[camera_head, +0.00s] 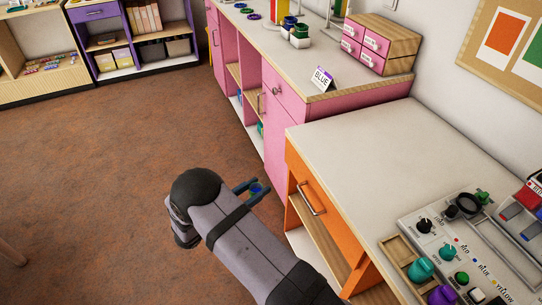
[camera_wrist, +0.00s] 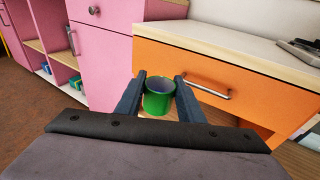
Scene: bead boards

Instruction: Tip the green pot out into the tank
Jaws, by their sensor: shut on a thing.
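The green pot (camera_wrist: 158,102) sits upright between the two fingers of my gripper (camera_wrist: 160,84) in the wrist view. The fingers are shut on its sides. Its inside looks bluish grey, and I cannot tell clearly what it holds. In the head view my gripper (camera_head: 254,188) is held out over the floor, left of the orange cabinet, with a small blue patch between its fingers. I cannot make out a tank in either view.
The orange cabinet (camera_head: 318,195) with a metal handle is close on the right. Its white top (camera_head: 370,140) is clear at the back, with a control panel (camera_head: 450,250) and knobs at front right.

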